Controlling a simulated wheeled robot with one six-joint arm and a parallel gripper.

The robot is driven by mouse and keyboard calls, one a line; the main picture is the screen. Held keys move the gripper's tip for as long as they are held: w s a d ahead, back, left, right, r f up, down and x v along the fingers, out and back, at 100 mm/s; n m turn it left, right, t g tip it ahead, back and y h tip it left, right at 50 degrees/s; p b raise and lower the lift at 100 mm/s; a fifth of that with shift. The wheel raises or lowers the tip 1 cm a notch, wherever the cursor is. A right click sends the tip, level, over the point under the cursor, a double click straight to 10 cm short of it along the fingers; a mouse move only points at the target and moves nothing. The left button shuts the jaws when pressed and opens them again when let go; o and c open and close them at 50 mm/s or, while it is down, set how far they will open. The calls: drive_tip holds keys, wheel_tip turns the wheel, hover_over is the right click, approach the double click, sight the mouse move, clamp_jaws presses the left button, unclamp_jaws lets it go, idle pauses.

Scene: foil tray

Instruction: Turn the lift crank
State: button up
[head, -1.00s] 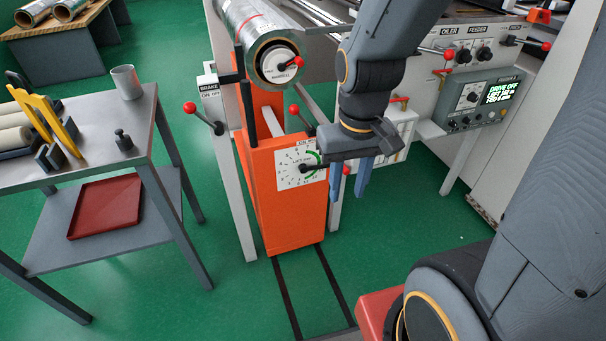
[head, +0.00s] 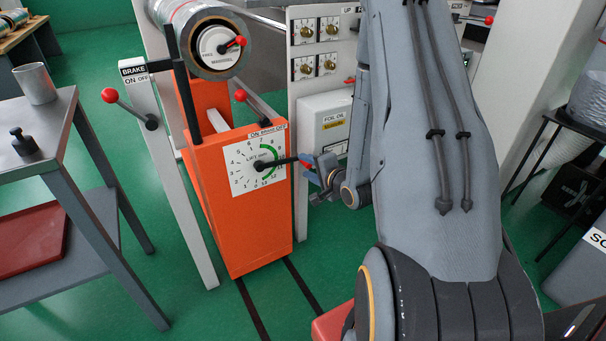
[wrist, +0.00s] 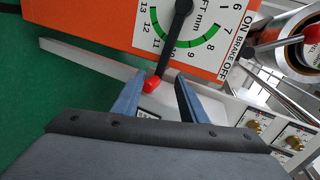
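The lift crank (head: 283,161) is a black arm with a red knob on the dial (head: 243,178) of the orange lift housing (head: 235,225). It points right in the head view. In the wrist view the crank (wrist: 172,45) reaches from its hub down to the red knob (wrist: 152,84), near the 10 and 11 marks. My gripper (head: 309,168) is at the knob, reaching in from the right. Its fingers (wrist: 160,78) stand apart on either side of the knob, which is closer to the left finger. I cannot tell whether they touch.
A brake lever (head: 125,106) with a red knob stands left of the housing. Another red-knobbed lever (head: 258,103) is just above the dial. A foil roll (head: 205,40) hangs above. A grey table (head: 60,125) stands at left; a white foil oil box (head: 325,120) is behind my gripper.

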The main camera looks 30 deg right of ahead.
sight(309, 166)
drive_tip(key=d+f+m+t+b, duration=0.1)
drive_tip(key=m, duration=0.1)
drive_tip(key=s+d+f+m+t+b, duration=0.1)
drive_tip(key=f+m+t, duration=0.1)
drive_tip(key=shift+s+d+f+b, duration=0.15)
drive_tip(key=shift+f+b, duration=0.05)
drive_tip(key=shift+b, duration=0.1)
drive_tip(key=shift+s+d+m+t, duration=0.3)
drive_tip(key=shift+m+t, duration=0.2)
drive_tip(key=shift+m, duration=0.3)
drive_tip(key=shift+w+a+b, duration=0.15)
drive_tip(key=shift+w+b, duration=0.5)
drive_tip(key=shift+w, duration=3.15)
clamp_jaws()
